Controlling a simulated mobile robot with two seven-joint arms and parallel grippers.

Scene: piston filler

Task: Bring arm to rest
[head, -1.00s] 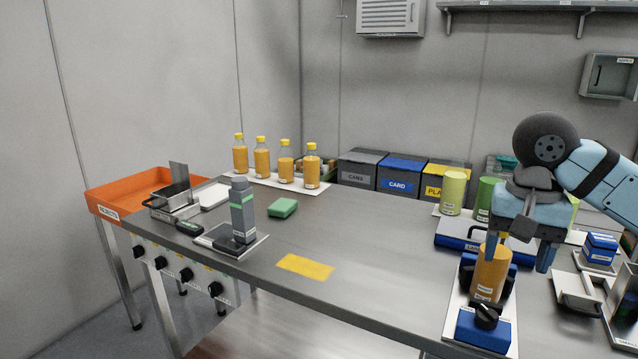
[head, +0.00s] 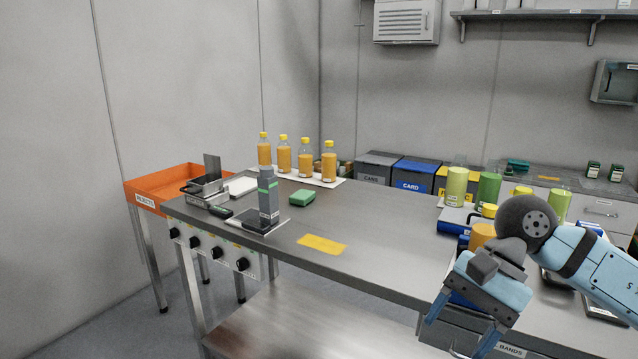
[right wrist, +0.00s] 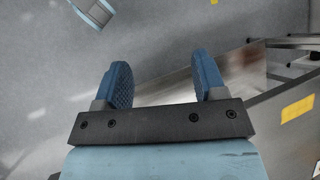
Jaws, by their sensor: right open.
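My right gripper (head: 457,340) hangs at the lower right of the head view, in front of the table's front edge. Its fingers are apart and empty. In the right wrist view my right gripper (right wrist: 162,75) also shows two blue fingers with nothing between them, over grey floor. A filled orange bottle (head: 481,235) with a yellow cap stands behind the arm, apart from the gripper and partly hidden by it. My left gripper does not show in the head view.
The steel table (head: 385,262) has clear room around a yellow patch (head: 322,244). A grey dispenser-like block (head: 268,200), a green sponge (head: 302,197) and several orange bottles (head: 305,160) stand left. An orange tray (head: 170,185) is at the far left. Bins (head: 415,174) line the back.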

